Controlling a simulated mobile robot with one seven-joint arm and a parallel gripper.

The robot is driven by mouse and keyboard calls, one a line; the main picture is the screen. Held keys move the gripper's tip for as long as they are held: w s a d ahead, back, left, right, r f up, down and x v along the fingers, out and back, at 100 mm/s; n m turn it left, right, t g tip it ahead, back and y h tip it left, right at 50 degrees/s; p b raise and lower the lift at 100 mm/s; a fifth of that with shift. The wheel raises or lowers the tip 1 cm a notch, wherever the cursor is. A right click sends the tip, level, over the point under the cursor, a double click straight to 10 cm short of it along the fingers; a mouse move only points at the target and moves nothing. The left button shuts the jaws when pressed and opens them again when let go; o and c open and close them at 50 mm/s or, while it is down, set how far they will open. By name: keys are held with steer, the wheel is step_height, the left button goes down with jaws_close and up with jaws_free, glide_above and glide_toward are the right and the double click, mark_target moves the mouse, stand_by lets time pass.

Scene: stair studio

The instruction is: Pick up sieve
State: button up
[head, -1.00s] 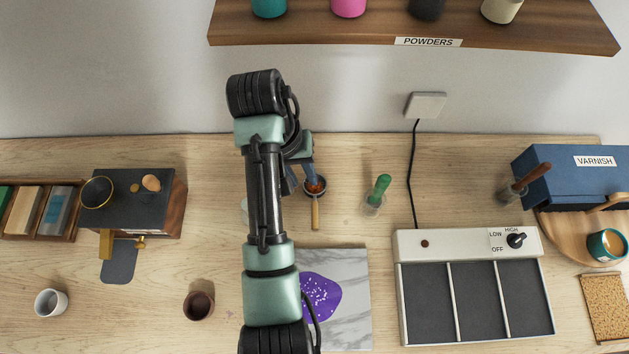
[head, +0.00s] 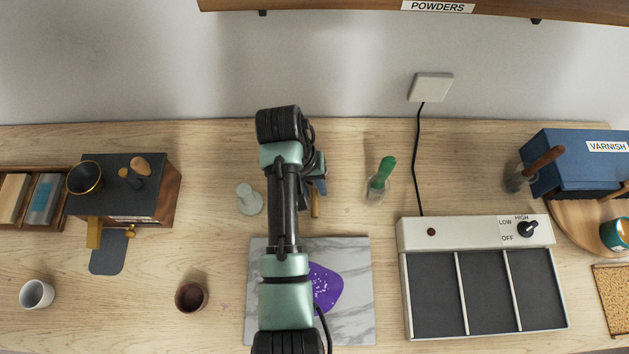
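The sieve's wooden handle (head: 315,205) shows at the middle of the bench, pointing toward me. Its bowl is hidden behind my arm and gripper. My gripper (head: 317,186) is at the bowl end of the sieve, mostly covered by my own arm. Only a bluish finger part shows, so I cannot see whether the fingers are apart or closed, or whether they touch the sieve.
A pale pestle-like piece (head: 249,199) stands left of my arm. A marble slab (head: 350,265) with a purple patch lies in front. A hotplate-like unit (head: 475,235) is further right.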

steer(key=shift+f, duration=0.25)
jaws_close()
steer(key=shift+r, duration=0.15)
